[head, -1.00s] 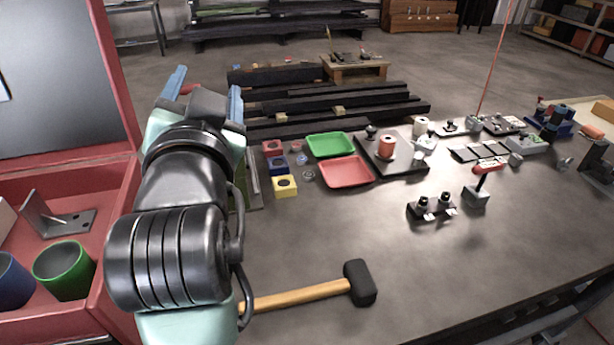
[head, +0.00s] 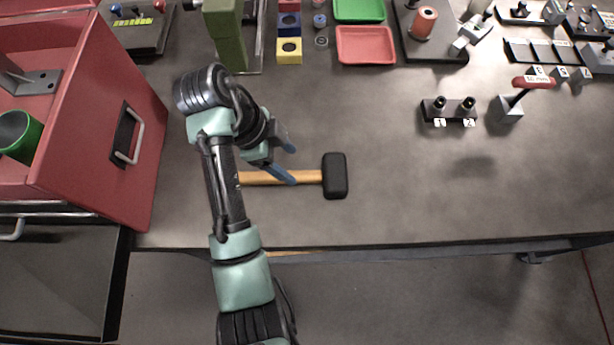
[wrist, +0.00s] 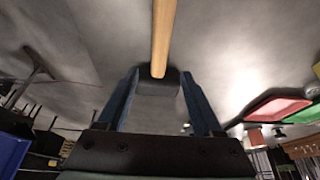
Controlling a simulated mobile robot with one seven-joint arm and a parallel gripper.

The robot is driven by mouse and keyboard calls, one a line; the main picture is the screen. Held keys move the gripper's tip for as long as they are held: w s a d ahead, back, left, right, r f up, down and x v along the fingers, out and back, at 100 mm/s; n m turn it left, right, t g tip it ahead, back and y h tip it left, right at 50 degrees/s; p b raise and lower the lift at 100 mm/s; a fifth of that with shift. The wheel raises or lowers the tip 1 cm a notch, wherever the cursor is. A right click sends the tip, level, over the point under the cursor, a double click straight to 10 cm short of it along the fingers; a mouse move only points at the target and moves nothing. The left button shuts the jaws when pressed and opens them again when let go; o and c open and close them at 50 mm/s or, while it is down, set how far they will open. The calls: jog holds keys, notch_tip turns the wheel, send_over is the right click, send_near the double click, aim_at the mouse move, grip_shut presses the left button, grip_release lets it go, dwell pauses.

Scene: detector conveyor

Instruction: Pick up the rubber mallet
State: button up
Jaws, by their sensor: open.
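The rubber mallet lies on the grey workbench, with its black head (head: 335,176) to the right and its wooden handle (head: 300,177) running left, partly hidden behind my arm. My gripper (head: 293,166) is open and empty, its blue fingers pointing right, over the handle just left of the head. In the wrist view, my gripper's fingers (wrist: 160,74) stand apart, with the dark mallet head (wrist: 158,88) showing between them and the handle (wrist: 163,35) running up to the top edge. I see no contact, and the height above the mallet is hard to judge.
A red toolbox (head: 105,135) stands left of the arm. A red tray (head: 365,46), a two-post black block (head: 449,110) and a red-handled tool (head: 533,83) sit farther back. The bench's front edge (head: 400,243) is close below the mallet. Bench right of the mallet is clear.

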aim_at(306, 174)
jog(key=shift+b+x, duration=0.7)
jog(key=shift+x, duration=0.65)
jog(key=x, duration=0.4)
jog(key=shift+s+d+r, duration=0.15)
jog(key=shift+d, duration=0.25)
jog(key=shift+d+f, duration=0.1)
jog(key=shift+f, duration=0.3)
grip_shut()
jog(key=shift+r, duration=0.1)
